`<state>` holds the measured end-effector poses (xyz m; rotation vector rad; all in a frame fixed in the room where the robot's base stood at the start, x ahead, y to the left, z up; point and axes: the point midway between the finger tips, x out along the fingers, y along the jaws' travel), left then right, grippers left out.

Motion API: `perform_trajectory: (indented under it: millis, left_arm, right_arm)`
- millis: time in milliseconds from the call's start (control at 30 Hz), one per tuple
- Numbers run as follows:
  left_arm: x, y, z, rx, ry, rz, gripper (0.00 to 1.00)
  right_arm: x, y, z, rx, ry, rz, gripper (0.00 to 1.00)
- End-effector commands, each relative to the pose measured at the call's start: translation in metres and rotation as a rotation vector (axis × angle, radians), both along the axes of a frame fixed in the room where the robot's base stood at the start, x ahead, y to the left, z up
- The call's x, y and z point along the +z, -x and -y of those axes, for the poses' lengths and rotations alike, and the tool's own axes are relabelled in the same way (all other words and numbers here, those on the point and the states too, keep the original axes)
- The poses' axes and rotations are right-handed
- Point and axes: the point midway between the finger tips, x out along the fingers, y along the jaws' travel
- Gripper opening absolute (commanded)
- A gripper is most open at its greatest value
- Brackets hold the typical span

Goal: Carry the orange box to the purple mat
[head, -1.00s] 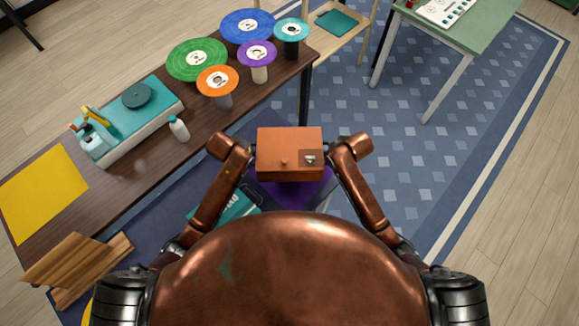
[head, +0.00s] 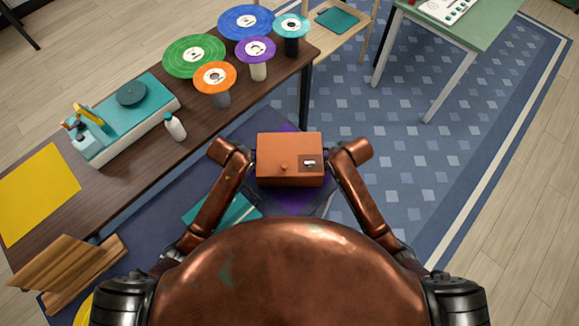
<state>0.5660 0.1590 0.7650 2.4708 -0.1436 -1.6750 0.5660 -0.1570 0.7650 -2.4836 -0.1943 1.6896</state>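The orange box (head: 289,154), with a knob and a small dark panel on top, is held level between my two arms in the head view. My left gripper (head: 250,167) is at its left side and my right gripper (head: 328,167) at its right side. Both appear shut on the box's sides, though the fingers are mostly hidden. The purple mat (head: 293,207) lies below the box and is largely covered by it. Purple shows beyond the far edge and the near edge of the box. I cannot tell how high the box is above the mat.
A brown table (head: 140,174) on the left holds a teal-and-white machine (head: 125,117), a white bottle (head: 175,127), a yellow sheet (head: 38,192) and several coloured discs on stands. A teal item (head: 228,212) lies near the purple mat. A green table (head: 465,25) stands at far right. Patterned carpet to the right is clear.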

Motion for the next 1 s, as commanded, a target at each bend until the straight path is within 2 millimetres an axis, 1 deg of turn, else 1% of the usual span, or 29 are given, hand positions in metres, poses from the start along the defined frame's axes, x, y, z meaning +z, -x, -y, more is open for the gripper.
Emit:
perform_trajectory:
  millis: [133, 167, 400, 600, 1000]
  left_arm:
    - [-0.0103, -0.0003, -0.0006, 0.001, -0.001, -0.001, 0.0]
    - [-0.0088, 0.0004, -0.0008, 0.001, -0.001, -0.003, 0.11]
    - [-0.0073, 0.0003, -0.0004, 0.001, -0.001, -0.002, 0.26]
    - [-0.0074, 0.0003, 0.0003, -0.001, 0.001, -0.002, 0.26]
    - [-0.0071, 0.0003, 0.0027, -0.003, 0.004, -0.001, 0.54]
  right_arm:
    - [-0.0102, -0.0003, 0.0004, -0.001, 0.001, -0.001, 0.0]
    - [-0.0088, 0.0003, 0.0007, -0.001, 0.001, -0.003, 0.11]
    - [-0.0073, 0.0003, 0.0004, -0.001, 0.001, -0.002, 0.26]
    - [-0.0075, 0.0003, -0.0004, 0.001, -0.001, -0.002, 0.26]
    - [-0.008, 0.0008, -0.0017, 0.003, -0.002, -0.004, 0.26]
